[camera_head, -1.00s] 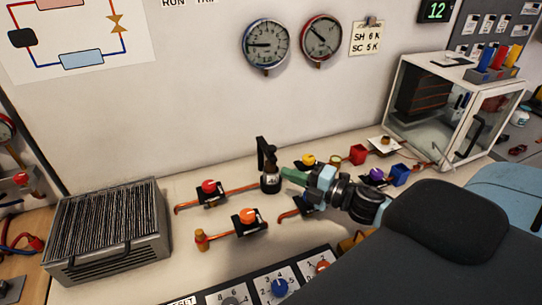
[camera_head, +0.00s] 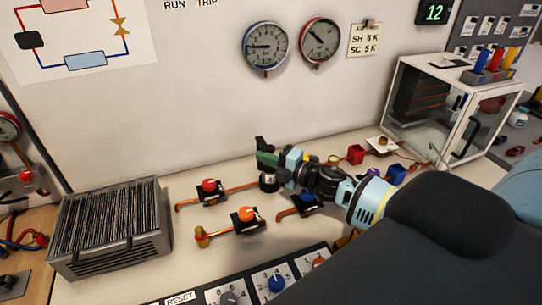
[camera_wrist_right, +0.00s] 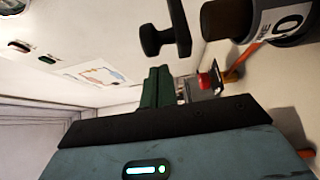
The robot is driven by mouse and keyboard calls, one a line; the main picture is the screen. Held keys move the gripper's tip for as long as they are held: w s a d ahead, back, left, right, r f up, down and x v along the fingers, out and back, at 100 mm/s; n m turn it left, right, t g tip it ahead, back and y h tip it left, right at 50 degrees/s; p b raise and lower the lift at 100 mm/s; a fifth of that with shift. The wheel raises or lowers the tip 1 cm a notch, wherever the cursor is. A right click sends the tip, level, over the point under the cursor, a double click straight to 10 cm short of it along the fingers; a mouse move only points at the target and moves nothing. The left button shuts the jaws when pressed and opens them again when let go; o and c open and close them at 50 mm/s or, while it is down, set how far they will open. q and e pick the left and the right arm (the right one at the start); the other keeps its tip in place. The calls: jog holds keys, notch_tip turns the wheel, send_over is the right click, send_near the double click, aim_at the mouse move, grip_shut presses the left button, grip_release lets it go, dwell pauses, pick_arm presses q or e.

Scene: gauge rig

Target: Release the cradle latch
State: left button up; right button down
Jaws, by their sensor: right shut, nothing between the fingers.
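A black upright fitting (camera_head: 268,182) with a pale label band stands on the bench; I cannot tell for sure that it is the cradle latch. Its black top (camera_head: 261,142) shows just above my right gripper (camera_head: 262,158), which hides its middle. In the right wrist view a black T-shaped handle (camera_wrist_right: 165,38) and a dark labelled cylinder (camera_wrist_right: 232,19) lie just beyond the gripper. The green fingers (camera_wrist_right: 157,87) are together and empty, beside the handle; contact cannot be made out. My left gripper is not in view.
Valves with red (camera_head: 208,185), orange (camera_head: 245,214) and blue knobs sit on copper pipes nearby. A finned metal box (camera_head: 110,230) stands left, a glass-sided cabinet (camera_head: 450,110) at right. A dial panel (camera_head: 255,285) runs along the front. Gauges (camera_head: 265,46) hang on the wall.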

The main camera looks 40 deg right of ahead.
jog(key=shift+d, duration=0.8)
